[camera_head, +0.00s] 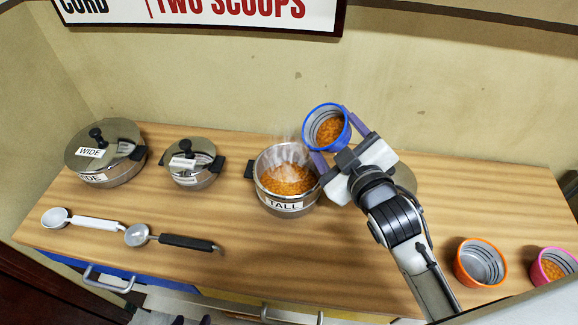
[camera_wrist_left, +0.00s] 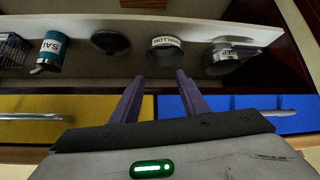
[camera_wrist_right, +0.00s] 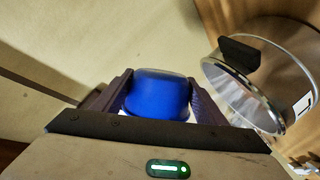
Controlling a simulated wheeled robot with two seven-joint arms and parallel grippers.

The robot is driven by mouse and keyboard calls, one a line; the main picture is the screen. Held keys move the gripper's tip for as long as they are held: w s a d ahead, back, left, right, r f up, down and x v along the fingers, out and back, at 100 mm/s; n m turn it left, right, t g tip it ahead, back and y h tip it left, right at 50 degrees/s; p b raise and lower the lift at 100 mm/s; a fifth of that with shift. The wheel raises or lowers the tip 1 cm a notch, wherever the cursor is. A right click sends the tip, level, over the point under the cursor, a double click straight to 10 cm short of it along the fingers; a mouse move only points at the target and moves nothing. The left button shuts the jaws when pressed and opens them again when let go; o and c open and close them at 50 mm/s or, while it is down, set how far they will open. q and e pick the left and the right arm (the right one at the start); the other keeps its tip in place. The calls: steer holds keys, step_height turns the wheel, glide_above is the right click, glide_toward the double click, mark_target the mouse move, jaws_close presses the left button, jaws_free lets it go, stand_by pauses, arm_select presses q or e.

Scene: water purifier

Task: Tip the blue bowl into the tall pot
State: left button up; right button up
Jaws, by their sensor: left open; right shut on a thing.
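The blue bowl (camera_head: 324,147) holds orange grains. My right gripper (camera_head: 333,137) is shut on it and holds it raised, behind and to the right of the tall pot. In the right wrist view the bowl (camera_wrist_right: 160,93) sits between both fingers (camera_wrist_right: 158,80), its inside hidden. The tall pot (camera_head: 284,206), a steel pot labelled TALL, is uncovered, with orange grains and steam inside. Its rim and a dark handle show in the right wrist view (camera_wrist_right: 238,88). My left gripper (camera_wrist_left: 158,80) is open and empty, low in front of the drawers.
A wide lidded pot (camera_head: 107,158) and a smaller lidded pot (camera_head: 191,164) stand at left. A white scoop (camera_head: 85,220) and a black-handled scoop (camera_head: 170,239) lie in front. An empty orange bowl (camera_head: 480,262) and a pink bowl with grains (camera_head: 554,268) stand at front right.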

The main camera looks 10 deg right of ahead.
mark_target(313, 122)
steer(key=shift+a+f+n, duration=0.1)
steer(key=shift+n, duration=0.2)
steer(key=shift+a+f+b, duration=0.1)
steer(key=shift+b, duration=0.25)
steer(key=shift+n+b, duration=0.3)
steer(key=shift+a+r+n+t+h+b, duration=0.2)
steer(key=shift+r+n+h+b, duration=0.15)
steer(key=shift+n+b, duration=0.3)
steer(key=shift+a+r+n+t+h+b, duration=0.15)
steer(key=shift+r+n+t+h+b, duration=0.2)
steer(key=shift+n, duration=0.5)
stand_by(1.2)
steer(key=shift+s+b, duration=0.1)
steer(key=shift+b, duration=0.2)
steer(key=shift+a+f+n+b, duration=0.25)
steer(key=shift+f+n+b, duration=0.15)
steer(key=shift+n+b, duration=0.45)
steer(key=shift+s+a+r+n+p, duration=0.15)
steer(key=shift+a+n+p, duration=0.1)
steer(key=shift+a, duration=0.15)
steer(key=shift+w+a+r+n+p, duration=0.1)
steer(key=shift+a+n, duration=0.1)
steer(key=shift+a, duration=0.15)
stand_by(0.5)
